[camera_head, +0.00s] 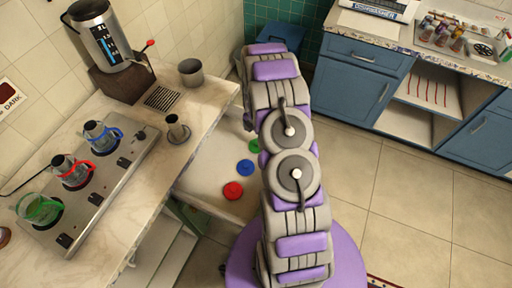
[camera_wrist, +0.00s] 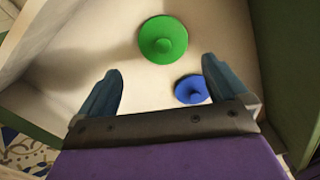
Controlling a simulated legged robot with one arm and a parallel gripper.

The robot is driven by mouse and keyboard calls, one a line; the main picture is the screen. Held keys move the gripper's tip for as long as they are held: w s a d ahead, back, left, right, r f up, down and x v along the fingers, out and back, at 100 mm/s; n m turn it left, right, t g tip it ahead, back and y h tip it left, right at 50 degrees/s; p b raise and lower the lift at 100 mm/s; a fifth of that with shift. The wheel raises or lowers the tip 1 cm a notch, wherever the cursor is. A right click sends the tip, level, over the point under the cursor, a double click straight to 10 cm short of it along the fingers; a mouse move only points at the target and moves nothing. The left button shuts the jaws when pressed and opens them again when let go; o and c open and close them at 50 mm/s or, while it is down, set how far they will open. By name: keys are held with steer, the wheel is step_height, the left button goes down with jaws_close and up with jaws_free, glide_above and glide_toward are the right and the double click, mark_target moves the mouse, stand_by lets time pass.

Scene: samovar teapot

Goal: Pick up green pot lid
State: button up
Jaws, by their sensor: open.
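The green pot lid (camera_wrist: 162,44) is a round disc with a small knob, lying on a pale shelf surface (camera_wrist: 240,50) in the wrist view. In the head view the green lid (camera_head: 254,146) is partly hidden behind my arm. My gripper (camera_wrist: 159,83) is open and empty, with its two blue-grey fingers apart. The green lid appears beyond the fingertips, between them and slightly above in the picture. My gripper's fingers cannot be seen in the head view.
A blue lid (camera_wrist: 191,90) lies close to the right finger. A red lid (camera_head: 233,190) lies nearer the front in the head view. The marble counter (camera_head: 205,100) with a stove (camera_head: 125,165) and several pots stands to the left. Walls border the shelf.

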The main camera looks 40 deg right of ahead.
steer(key=shift+d+f, duration=0.15)
steer(key=shift+f, duration=0.6)
steer(key=shift+d+f, duration=0.15)
steer(key=shift+f, duration=0.55)
steer(key=f, duration=0.1)
steer(key=f+b, duration=0.1)
steer(key=f, duration=0.2)
steer(key=shift+s+a+f+b, duration=0.1)
steer(key=shift+s+a+b, duration=0.05)
steer(key=shift+s+b, duration=0.2)
steer(key=shift+w+f, duration=0.15)
steer(key=shift+f, duration=0.25)
steer(key=shift+c, duration=0.3)
steer(key=c, duration=0.8)
steer(key=shift+r, duration=0.1)
